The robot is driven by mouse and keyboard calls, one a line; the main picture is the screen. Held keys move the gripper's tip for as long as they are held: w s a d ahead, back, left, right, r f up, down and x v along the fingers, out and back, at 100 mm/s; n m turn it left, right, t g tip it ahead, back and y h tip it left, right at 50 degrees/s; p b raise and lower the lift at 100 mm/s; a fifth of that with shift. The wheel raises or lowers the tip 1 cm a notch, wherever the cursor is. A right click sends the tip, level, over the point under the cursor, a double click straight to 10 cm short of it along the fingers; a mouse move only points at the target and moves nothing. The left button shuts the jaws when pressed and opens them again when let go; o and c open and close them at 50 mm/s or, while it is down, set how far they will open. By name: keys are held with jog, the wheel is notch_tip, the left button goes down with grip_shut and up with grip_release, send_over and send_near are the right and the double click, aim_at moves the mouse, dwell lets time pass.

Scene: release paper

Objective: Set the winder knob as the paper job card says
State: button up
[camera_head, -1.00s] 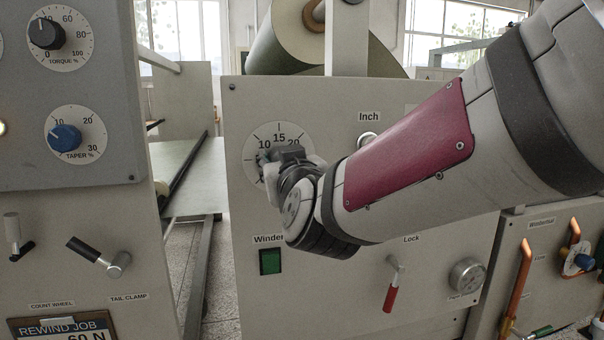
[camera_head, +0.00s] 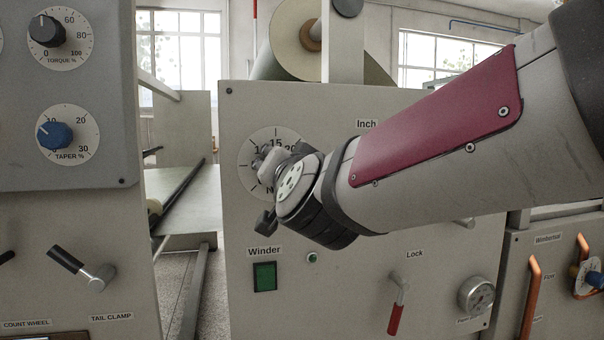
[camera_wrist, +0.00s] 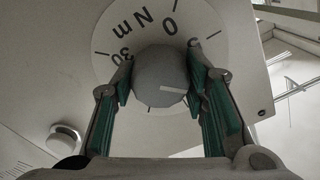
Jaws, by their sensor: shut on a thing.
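The winder knob (camera_wrist: 160,72) is round and grey with a white pointer line, on a white dial (camera_head: 246,160) marked in N m. My gripper (camera_wrist: 162,82) is shut on it, one green-padded finger on each side. In the wrist view the dial appears upside down, with 0, 5 and 30 readable. The pointer lies past 5, on the side away from 0; its exact number is hidden by the right finger. In the head view my gripper (camera_head: 266,162) covers much of the dial; 15 shows above it.
Below the dial are a green Winder switch (camera_head: 265,276) and a Lock lever (camera_head: 398,304) with a red grip. A gauge (camera_head: 476,295) is to its right. The left cabinet bears a blue taper knob (camera_head: 55,134) and the tail clamp lever (camera_head: 82,267).

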dwell(0.5)
jog(key=o, duration=1.1)
jog(key=shift+o, duration=0.2)
jog(key=shift+s, duration=0.1)
jog(key=v, duration=1.1)
jog(key=shift+s+d, duration=0.2)
jog(key=shift+s, duration=0.15)
